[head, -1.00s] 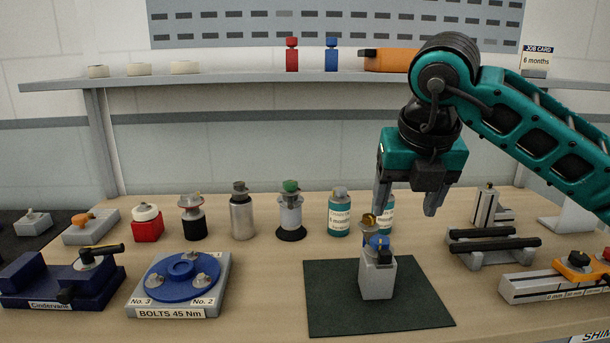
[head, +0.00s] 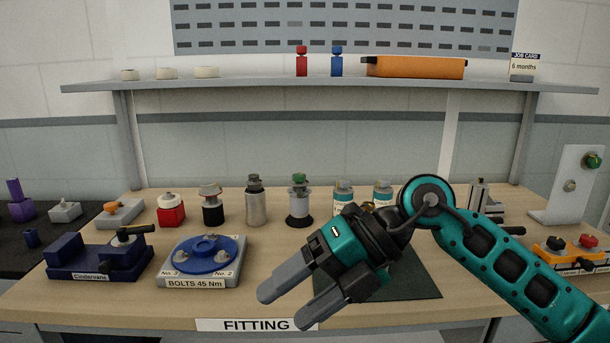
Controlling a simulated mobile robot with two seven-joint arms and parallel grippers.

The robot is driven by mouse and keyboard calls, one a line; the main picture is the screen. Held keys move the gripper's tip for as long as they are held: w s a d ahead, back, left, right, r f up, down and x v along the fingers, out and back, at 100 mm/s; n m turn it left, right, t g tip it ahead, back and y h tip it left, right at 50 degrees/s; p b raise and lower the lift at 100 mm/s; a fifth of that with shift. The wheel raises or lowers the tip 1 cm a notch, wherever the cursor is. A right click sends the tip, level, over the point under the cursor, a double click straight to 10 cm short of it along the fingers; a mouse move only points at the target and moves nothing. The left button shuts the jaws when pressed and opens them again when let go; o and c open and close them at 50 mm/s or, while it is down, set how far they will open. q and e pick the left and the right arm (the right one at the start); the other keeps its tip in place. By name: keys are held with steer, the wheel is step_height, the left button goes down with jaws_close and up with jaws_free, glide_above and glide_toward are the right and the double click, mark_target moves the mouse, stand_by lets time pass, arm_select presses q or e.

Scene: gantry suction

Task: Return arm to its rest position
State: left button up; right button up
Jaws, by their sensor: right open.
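My right arm comes in from the right, and its teal gripper (head: 284,306) hangs low over the front of the bench. Its two grey fingers are apart, with nothing between them, and point down and to the left. The gripper and wrist cover part of the dark green mat (head: 415,278). The grey block with the blue knob is hidden behind my arm. My left arm and gripper do not show.
The bench (head: 110,305) carries a blue vise-like fixture (head: 75,255), a bolt plate (head: 200,285) and a row of bottles and fittings, including a steel canister (head: 256,207). An orange-topped unit (head: 570,252) stands at right. A shelf (head: 270,84) spans the back.

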steer(key=s+a+r+m+g+y, duration=0.1)
steer(key=s+a+r+y, duration=0.15)
steer(key=y, duration=0.35)
steer(key=w+d+f+m+t+h+p, duration=0.1)
steer(key=w+d+f+m+t, duration=0.3)
steer(key=m+t, duration=0.7)
steer(key=w+d+f+m+t+h+p, duration=0.1)
steer(key=w+d+f+m+t, duration=0.3)
steer(key=m+t, duration=0.75)
steer(key=s+d+f+m+g+h, duration=0.3)
steer(key=s+d+f+m+h, duration=0.1)
steer(key=f, duration=0.4)
steer(key=s+d+f+m+g+h, duration=0.2)
steer(key=s+d+f+m+h, duration=0.2)
steer(key=f, duration=0.5)
steer(key=s+d+f+m+g+h, duration=0.3)
steer(key=s+d+f+m+h, duration=0.1)
steer(key=s+f, duration=0.3)
step_height(320, 180, down, 2)
steer(key=shift+s+d+f+m+g, duration=0.1)
steer(key=shift+s+d+m+g, duration=0.25)
steer(key=shift+d+m, duration=0.25)
